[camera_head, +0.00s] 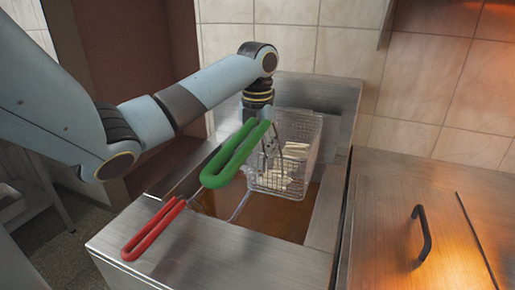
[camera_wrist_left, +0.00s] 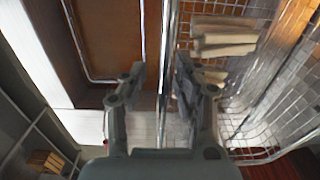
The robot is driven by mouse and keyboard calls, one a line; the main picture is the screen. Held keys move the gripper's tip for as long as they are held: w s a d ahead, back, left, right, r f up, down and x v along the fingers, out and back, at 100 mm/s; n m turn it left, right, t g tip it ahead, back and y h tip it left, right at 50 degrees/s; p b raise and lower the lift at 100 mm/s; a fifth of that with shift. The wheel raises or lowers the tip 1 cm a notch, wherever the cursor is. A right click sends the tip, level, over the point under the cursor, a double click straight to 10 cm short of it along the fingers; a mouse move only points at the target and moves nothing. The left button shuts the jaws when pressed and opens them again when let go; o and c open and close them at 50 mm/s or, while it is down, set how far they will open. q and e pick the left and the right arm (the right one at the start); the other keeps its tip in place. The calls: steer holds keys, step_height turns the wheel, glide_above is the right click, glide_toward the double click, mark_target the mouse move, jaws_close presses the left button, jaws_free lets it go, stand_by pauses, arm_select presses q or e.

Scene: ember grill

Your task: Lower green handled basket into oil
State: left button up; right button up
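The green handle (camera_head: 232,158) slants up toward the wire basket (camera_head: 298,150), which holds several pale fries (camera_head: 275,178). The basket stands above the brown oil (camera_head: 265,218) at the back of the fryer. My left gripper (camera_head: 268,150) points down at the basket's left side, partly hidden by the green handle. In the left wrist view its fingertips (camera_wrist_left: 160,68) are apart. A basket wire runs between them with gaps on both sides, and fries (camera_wrist_left: 222,38) lie to the right. My right gripper is not in view.
A red handle (camera_head: 152,228) rests over the fryer's front left edge. The steel fryer rim (camera_head: 215,258) surrounds the oil. A steel counter with a dark handle (camera_head: 422,232) is at the right. A tiled wall (camera_head: 350,75) stands behind.

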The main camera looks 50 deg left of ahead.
arm_select(q)
steer(key=shift+c, duration=1.1)
jaws_close()
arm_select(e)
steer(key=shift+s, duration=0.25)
arm_select(q)
steer(key=shift+o, duration=1.4)
jaws_free()
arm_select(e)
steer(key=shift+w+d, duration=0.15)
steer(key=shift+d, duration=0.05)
arm_select(q)
steer(key=shift+r, duration=0.1)
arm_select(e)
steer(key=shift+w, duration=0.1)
